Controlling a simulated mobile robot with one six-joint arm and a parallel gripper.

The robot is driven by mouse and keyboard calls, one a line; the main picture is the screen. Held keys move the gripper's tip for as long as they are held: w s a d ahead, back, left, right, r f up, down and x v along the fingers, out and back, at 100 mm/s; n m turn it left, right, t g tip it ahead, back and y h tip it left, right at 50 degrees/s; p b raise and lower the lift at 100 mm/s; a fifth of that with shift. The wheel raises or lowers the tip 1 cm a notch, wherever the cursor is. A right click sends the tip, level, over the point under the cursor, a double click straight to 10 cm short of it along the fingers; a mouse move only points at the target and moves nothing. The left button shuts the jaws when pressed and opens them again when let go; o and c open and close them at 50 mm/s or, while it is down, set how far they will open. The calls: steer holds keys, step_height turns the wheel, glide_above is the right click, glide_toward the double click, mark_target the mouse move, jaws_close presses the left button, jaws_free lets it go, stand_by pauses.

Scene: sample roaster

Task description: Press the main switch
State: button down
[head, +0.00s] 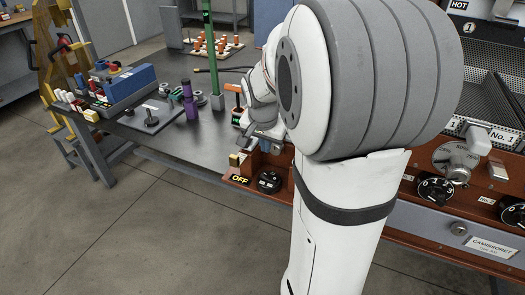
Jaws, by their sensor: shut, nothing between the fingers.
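I cannot tell for sure that this is the main switch. My gripper (264,143) is partly in view at the end of my white arm, above and behind the knob. It is shut and looks empty, its tips close to the panel's back edge. Whether it touches anything is unclear. My large arm joint hides the middle of the panel.
At right is the roaster front with numbered dials (436,190) and a grey dial plate (455,160). The floor at left front is clear.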

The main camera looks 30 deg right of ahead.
steer(key=b, duration=0.2)
glide_toward(265, 173)
steer(key=x, duration=0.5)
steer(key=shift+d, duration=0.2)
steer(key=shift+w+a+f, duration=0.15)
steer(key=shift+f, duration=0.6)
